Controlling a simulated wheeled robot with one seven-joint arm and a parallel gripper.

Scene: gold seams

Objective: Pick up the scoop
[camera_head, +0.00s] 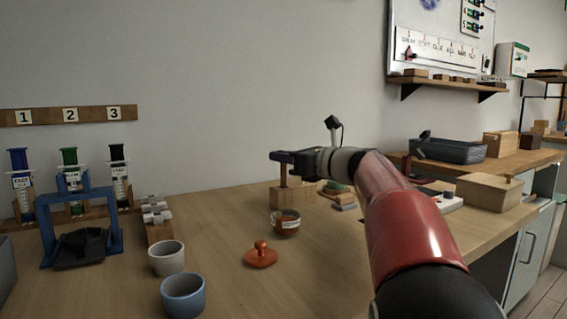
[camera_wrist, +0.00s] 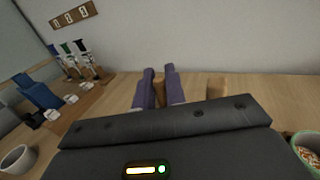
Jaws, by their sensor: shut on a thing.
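My gripper (camera_head: 279,157) is at the back of the table, its purple fingers shut around a slim upright wooden piece. This piece, which looks like the handle of the scoop (camera_head: 283,176), shows below the fingers and rises from or just behind a wooden block (camera_head: 293,196). In the wrist view, a bit of wood shows between the two fingers (camera_wrist: 158,88). The scoop's bowl end is hidden, and I cannot tell whether the scoop is clear of the block.
A labelled jar (camera_head: 285,222), an orange knobbed lid (camera_head: 260,255), a white cup (camera_head: 167,257) and a blue cup (camera_head: 183,294) stand in front. A blue stand (camera_head: 48,233) and syringes are at left. A bowl of granules (camera_wrist: 307,150) is at the wrist view's right edge.

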